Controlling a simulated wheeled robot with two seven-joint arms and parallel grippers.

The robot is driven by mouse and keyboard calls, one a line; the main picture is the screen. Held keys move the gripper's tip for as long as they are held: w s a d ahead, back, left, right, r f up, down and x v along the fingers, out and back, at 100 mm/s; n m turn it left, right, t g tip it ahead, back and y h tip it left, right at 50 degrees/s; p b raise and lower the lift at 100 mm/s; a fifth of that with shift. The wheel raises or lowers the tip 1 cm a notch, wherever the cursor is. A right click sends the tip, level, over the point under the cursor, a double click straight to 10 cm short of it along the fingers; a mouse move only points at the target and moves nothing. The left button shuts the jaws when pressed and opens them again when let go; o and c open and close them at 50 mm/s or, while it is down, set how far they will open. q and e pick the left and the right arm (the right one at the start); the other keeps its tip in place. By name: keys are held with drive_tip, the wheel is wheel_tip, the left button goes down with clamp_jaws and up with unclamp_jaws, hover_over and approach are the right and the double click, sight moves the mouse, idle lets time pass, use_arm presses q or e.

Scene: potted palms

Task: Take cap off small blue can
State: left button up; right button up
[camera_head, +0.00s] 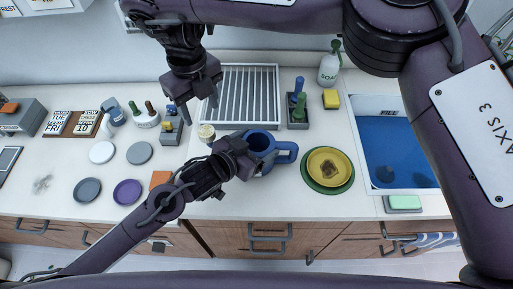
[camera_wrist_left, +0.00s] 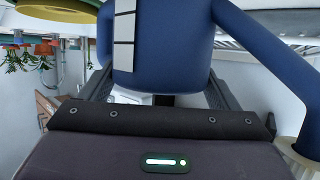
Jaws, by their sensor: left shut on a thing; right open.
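The small blue can (camera_head: 262,143) stands on the white counter, its handle to the right. A cream cap (camera_head: 206,132) sits at the left end of its spout. My left gripper (camera_head: 248,160) is shut on the can's body from the front left. In the left wrist view the blue can (camera_wrist_left: 165,45) fills the space between the fingers of my left gripper (camera_wrist_left: 158,88), and the cream cap (camera_wrist_left: 308,145) shows at the lower right. My right gripper (camera_head: 200,108) comes down from above, open and empty, its fingertips just behind the cap. Part of the spout is hidden.
A white drying rack (camera_head: 248,90) stands behind. A yellow plate (camera_head: 329,170) lies right of the can, and a blue sink (camera_head: 400,150) is further right. A grey tool holder (camera_head: 171,130) and several plates are to the left. An orange sponge (camera_head: 160,179) lies near my left wrist.

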sight(206, 131)
use_arm(q)
drive_tip(key=shift+c, duration=1.2)
use_arm(e)
drive_tip(key=m, duration=1.1)
drive_tip(key=shift+m, duration=0.3)
drive_tip(key=m, duration=0.4)
drive_tip(key=shift+m, duration=0.3)
drive_tip(key=m, duration=0.6)
drive_tip(key=shift+m, duration=0.3)
drive_tip(key=m, duration=0.8)
drive_tip(key=shift+m, duration=0.3)
drive_tip(key=shift+f, duration=4)
